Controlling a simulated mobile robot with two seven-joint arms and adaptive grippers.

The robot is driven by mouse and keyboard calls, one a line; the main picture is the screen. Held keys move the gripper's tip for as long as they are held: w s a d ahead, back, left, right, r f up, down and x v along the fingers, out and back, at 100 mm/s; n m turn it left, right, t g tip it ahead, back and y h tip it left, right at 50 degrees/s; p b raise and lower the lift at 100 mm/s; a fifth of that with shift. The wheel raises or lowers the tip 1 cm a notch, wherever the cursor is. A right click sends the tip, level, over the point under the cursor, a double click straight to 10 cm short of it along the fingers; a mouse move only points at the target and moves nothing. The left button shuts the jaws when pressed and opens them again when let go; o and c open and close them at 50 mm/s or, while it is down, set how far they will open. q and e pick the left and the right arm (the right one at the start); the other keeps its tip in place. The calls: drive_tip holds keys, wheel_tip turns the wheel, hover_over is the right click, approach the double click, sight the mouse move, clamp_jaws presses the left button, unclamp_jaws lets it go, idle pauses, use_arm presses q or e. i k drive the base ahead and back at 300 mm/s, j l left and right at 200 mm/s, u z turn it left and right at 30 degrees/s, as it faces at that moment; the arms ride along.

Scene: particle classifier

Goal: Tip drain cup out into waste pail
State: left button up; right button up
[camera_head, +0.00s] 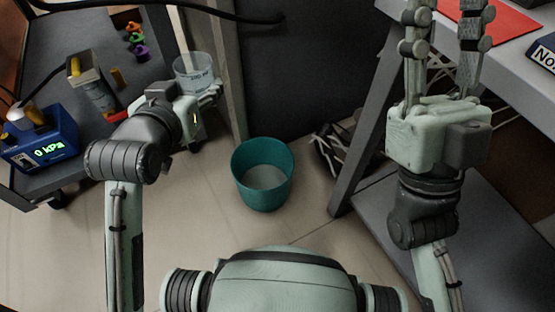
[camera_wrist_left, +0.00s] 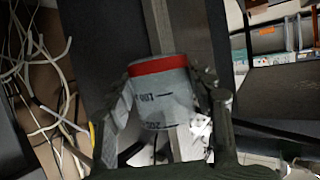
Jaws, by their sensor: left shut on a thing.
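The drain cup (camera_head: 193,74) is a clear cup with printed marks, held over the floor by the cart's right side. In the left wrist view the cup (camera_wrist_left: 160,105) has a red band at one end and sits between both fingers. My left gripper (camera_head: 200,90) is shut on it. The cup looks roughly upright in the head view; its contents cannot be made out. The waste pail (camera_head: 263,198) is a teal open bucket on the floor, below and right of the cup, apart from it. My right gripper (camera_head: 445,40) is open and empty, fingers spread.
A dark cart (camera_head: 60,175) at left carries a blue gauge box (camera_head: 40,142) reading 0 kPa and small coloured pieces. A grey post (camera_head: 228,85) stands just right of the cup. A table (camera_head: 525,40) with a red mat (camera_head: 505,18) is at right. Floor around the pail is mostly clear.

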sight(262, 168)
drive_tip(key=j+z, duration=0.1)
drive_tip(key=z, duration=0.35)
drive_tip(key=k+j+z, duration=0.1)
drive_tip(key=z, duration=0.35)
drive_tip(key=k+j+z, duration=0.15)
drive_tip(key=z, duration=0.15)
drive_tip(key=k+j+z, duration=0.15)
drive_tip(key=z, duration=0.15)
drive_tip(key=k+j+z, duration=0.15)
drive_tip(key=k, duration=0.35)
drive_tip(key=k+j+z, duration=0.1)
drive_tip(key=k, duration=0.45)
drive_tip(key=j, duration=0.1)
